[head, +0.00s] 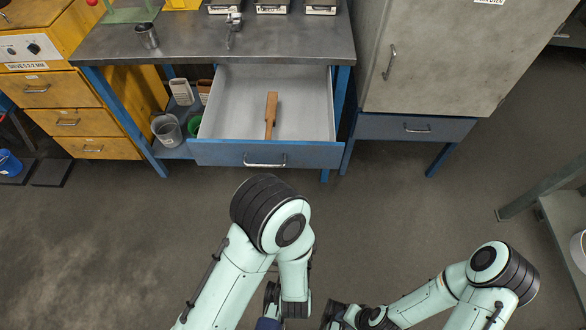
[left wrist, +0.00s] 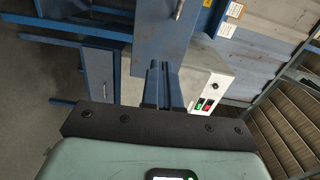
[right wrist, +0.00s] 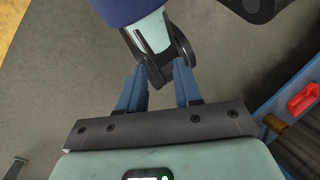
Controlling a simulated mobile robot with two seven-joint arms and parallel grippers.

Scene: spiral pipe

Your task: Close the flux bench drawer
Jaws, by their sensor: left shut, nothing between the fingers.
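The flux bench drawer (head: 264,153) is pulled out from under the grey-topped bench (head: 295,42). Its blue front has a silver handle (head: 265,161), and a wooden-handled brush or tool (head: 271,112) lies inside. My left gripper (left wrist: 162,68) is shut and empty in the left wrist view, with a blue panel (left wrist: 160,40) with a handle beyond its tips; I cannot tell if this is the drawer's front. In the head view my left arm is below the drawer, apart from it. My right gripper (right wrist: 158,82) is open, with part of my other arm showing beyond its fingers.
A grey cabinet (head: 430,60) with a blue drawer (head: 415,127) below stands right of the bench. A yellow drawer unit (head: 65,115) is at left. A grey bucket (head: 167,130) sits on the bench's lower shelf. The floor before the drawer is clear except for my arms.

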